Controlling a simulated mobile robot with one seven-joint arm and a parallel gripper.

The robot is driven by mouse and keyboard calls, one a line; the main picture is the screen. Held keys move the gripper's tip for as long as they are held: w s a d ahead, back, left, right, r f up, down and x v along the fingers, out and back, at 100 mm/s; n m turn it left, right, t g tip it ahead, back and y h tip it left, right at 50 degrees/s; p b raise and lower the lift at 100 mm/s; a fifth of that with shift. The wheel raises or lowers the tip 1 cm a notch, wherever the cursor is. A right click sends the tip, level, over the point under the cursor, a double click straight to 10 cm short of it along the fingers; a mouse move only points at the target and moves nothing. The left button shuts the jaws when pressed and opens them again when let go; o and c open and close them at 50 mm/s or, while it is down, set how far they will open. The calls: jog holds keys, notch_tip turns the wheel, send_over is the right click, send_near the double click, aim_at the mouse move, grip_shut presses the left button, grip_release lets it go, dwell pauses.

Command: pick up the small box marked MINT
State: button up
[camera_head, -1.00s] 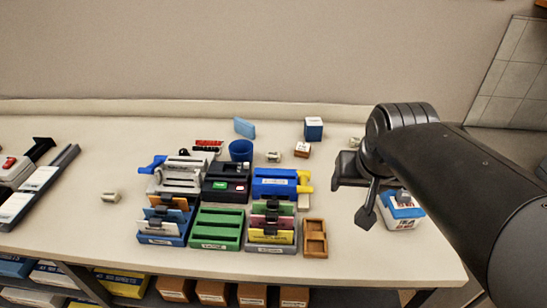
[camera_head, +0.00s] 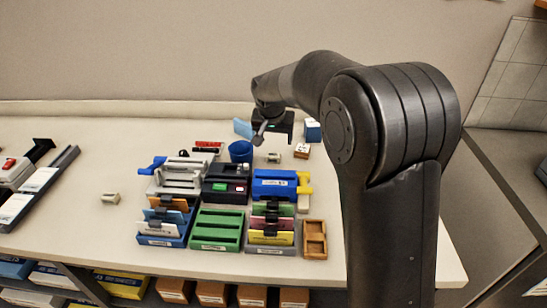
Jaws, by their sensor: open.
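I cannot read MINT on any box. Candidates in the head view are a small box with a blue side and white top (camera_head: 313,129) at the back, a small brown box with a white top (camera_head: 302,150) just in front of it, and a small pale greenish box (camera_head: 274,157) to its left. My gripper (camera_head: 270,135) is open and empty, seemingly above the table's back part, near the blue cup and the blue-sided box. It partly overlaps that box's left edge in the picture.
A blue cup (camera_head: 240,150) and a light blue upright piece (camera_head: 243,128) stand left of my gripper. Card holders, a green tray (camera_head: 216,230) and a brown tray (camera_head: 315,239) crowd the middle. My arm hides the table's right part. The left middle is mostly clear.

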aim_at(273, 155)
jog(key=x, duration=0.4)
jog(key=a+x, duration=0.1)
jog(key=x, duration=0.1)
jog(key=shift+w+f, duration=0.1)
jog(key=shift+w, duration=0.15)
jog(key=shift+x, duration=2.95)
jog(key=shift+w+a, duration=0.15)
jog(key=shift+c, duration=0.6)
jog(key=c, duration=0.9)
jog(key=shift+c, duration=0.2)
